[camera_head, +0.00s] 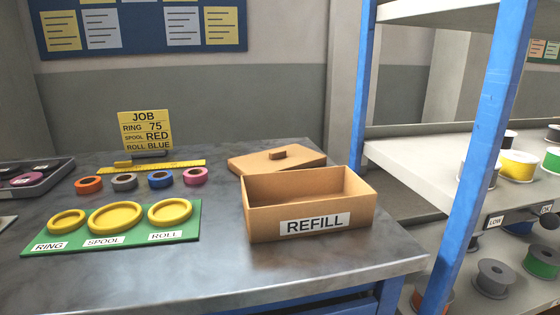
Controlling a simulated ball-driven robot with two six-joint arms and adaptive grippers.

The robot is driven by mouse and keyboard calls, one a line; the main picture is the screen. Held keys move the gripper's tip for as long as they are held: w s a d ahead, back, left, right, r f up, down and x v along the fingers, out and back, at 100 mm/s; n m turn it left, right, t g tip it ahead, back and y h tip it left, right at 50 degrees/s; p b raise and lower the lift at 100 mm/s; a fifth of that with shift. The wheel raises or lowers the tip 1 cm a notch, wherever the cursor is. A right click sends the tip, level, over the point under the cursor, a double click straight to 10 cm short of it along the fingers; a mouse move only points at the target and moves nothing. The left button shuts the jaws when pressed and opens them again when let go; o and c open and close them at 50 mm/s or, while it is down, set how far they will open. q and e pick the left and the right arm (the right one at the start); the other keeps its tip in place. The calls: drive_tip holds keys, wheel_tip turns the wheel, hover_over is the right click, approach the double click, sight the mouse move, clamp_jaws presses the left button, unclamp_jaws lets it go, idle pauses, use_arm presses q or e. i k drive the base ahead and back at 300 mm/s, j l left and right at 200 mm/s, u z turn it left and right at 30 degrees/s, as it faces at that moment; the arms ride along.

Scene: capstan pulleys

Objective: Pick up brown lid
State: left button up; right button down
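The brown lid (259,161) lies on the table behind the brown box (262,223). It is a flat cardboard-coloured lid with a small block handle (278,153) on top. The box's back wall hides part of the lid's near right edge, and I cannot tell whether the lid touches the box. The box is open at the top, looks empty where its inside shows, and has a REFILL label (315,223) on its front. Neither of my grippers is in view.
A green board (125,243) with yellow rings stands left on the table (205,275). Several coloured rolls (160,180), a yellow ruler (180,165) and a JOB card (145,130) sit behind it. A dark tray (50,181) is far left. A blue shelf post (475,160) stands right.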

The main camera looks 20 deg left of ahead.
sight(293, 156)
drive_tip(key=l, duration=0.65)
drive_tip(key=i+l, duration=0.1)
drive_tip(key=l, duration=0.5)
drive_tip(key=z, duration=0.05)
